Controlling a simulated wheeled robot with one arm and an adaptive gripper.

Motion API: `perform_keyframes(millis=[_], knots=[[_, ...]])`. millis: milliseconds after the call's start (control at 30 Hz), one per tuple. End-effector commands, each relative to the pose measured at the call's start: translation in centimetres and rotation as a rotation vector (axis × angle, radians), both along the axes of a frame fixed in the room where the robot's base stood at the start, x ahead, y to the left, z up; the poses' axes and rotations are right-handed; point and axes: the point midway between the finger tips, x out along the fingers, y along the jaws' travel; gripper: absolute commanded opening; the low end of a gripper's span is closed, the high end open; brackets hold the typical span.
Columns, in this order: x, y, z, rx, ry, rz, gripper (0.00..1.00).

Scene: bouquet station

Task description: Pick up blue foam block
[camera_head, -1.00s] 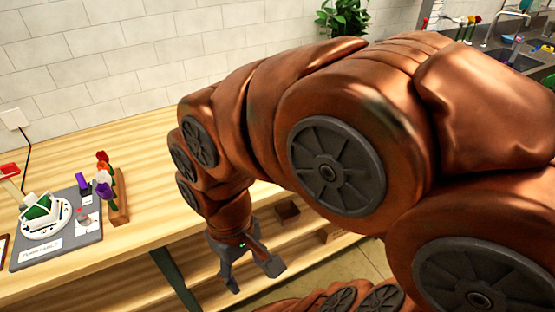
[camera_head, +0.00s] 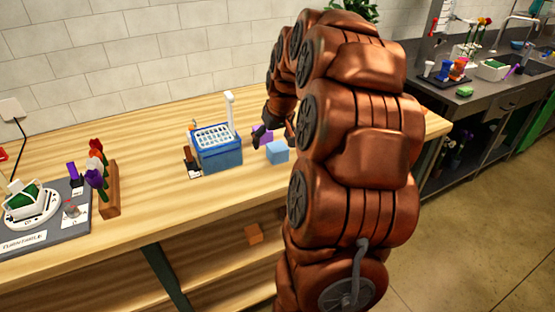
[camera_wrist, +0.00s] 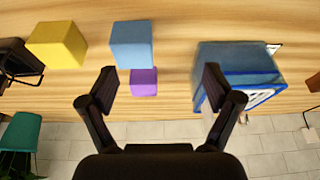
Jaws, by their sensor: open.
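The blue foam block (camera_head: 277,152) sits on the wooden bench, just right of a blue crate. In the wrist view the blue foam block (camera_wrist: 132,45) lies beyond the fingertips, left of the middle. A smaller purple block (camera_head: 264,134) sits close beside it, and in the wrist view the purple block (camera_wrist: 143,82) is between the blue block and my gripper (camera_wrist: 158,88). My gripper is open and empty above the bench, its fingers spread wide. In the head view it is partly hidden by my arm.
The blue crate (camera_head: 222,158) with a white grid top stands left of the block, and also shows right in the wrist view (camera_wrist: 240,62). A yellow block (camera_wrist: 57,45) lies left of the blue one. A flower rack (camera_head: 110,203) and a turntable board (camera_head: 55,225) are at far left.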

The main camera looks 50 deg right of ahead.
Motion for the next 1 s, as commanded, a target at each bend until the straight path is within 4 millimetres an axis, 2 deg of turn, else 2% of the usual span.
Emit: perform_keyframes(millis=[33, 100, 200, 433, 667, 1000], knots=[[0.0, -1.5, -0.5, -0.008, -0.01, -0.018, 0.9], [0.1, -2.8, -0.6, -0.017, -0.02, -0.029, 0.9], [0.2, -3.7, -0.9, -0.023, -0.026, -0.036, 0.9], [0.9, -4.0, -2.7, -0.021, -0.024, -0.036, 0.9], [1.4, -4.3, -3.6, -0.023, -0.026, -0.036, 0.9], [2.8, -5.2, -6.7, -0.022, -0.025, -0.035, 0.9]])
